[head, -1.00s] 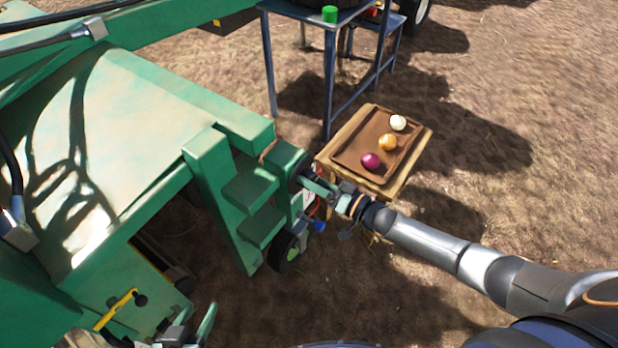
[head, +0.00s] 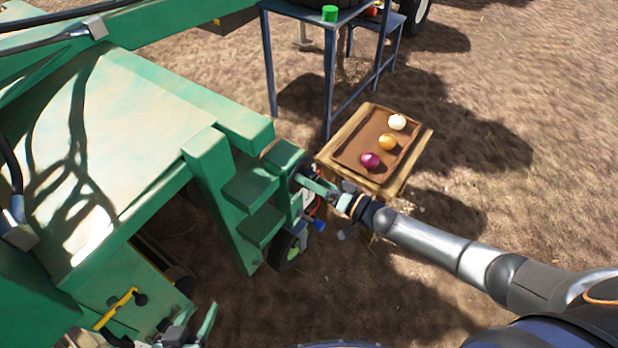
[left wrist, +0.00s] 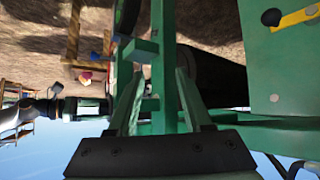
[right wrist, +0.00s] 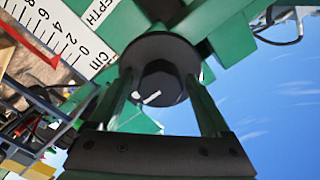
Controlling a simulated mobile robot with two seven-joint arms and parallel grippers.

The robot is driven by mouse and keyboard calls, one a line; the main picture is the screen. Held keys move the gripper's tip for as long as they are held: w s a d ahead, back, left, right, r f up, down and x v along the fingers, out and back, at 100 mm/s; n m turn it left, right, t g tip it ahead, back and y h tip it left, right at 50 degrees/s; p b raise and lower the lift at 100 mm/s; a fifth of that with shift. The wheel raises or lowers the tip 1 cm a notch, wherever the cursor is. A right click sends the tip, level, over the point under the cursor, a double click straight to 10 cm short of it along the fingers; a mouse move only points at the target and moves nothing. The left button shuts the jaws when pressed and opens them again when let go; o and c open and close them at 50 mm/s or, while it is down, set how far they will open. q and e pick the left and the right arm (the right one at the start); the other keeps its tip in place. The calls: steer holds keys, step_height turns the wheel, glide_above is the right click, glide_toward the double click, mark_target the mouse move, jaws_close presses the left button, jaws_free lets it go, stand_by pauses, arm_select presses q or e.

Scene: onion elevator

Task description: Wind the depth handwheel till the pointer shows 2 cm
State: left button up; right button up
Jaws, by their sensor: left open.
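In the right wrist view the black depth handwheel knob (right wrist: 172,52), with a white mark on its face, sits between the fingertips of my right gripper (right wrist: 158,74). The fingers press on its two sides. The white depth scale (right wrist: 72,28) shows at upper left, with a red pointer (right wrist: 32,42) along its edge; the exact reading is hard to tell. In the head view my right gripper (head: 333,190) is at the green machine's near side. My left gripper (head: 193,327) is open and empty at the bottom; it also shows in the left wrist view (left wrist: 158,75).
The green machine (head: 120,150) fills the left, with steps (head: 250,188) beside the handwheel. A wooden stand with a brown tray (head: 350,150) holds a white, an orange and a purple onion. A blue table (head: 328,80) stands behind. Dry ground is free at right.

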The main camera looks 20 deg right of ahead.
steer(key=shift+o, duration=0.2)
steer(key=shift+s+d, duration=0.3)
steer(key=shift+s, duration=0.15)
arm_select(q)
steer(key=shift+s+d+r+g+p, duration=0.25)
steer(key=shift+d+r+g+p, duration=0.1)
steer(key=shift+p, duration=0.7)
arm_select(e)
steer(key=v, duration=1.1)
steer(key=shift+s+d, duration=0.15)
steer(key=shift+d, duration=0.05)
arm_select(q)
steer(key=shift+a, duration=0.15)
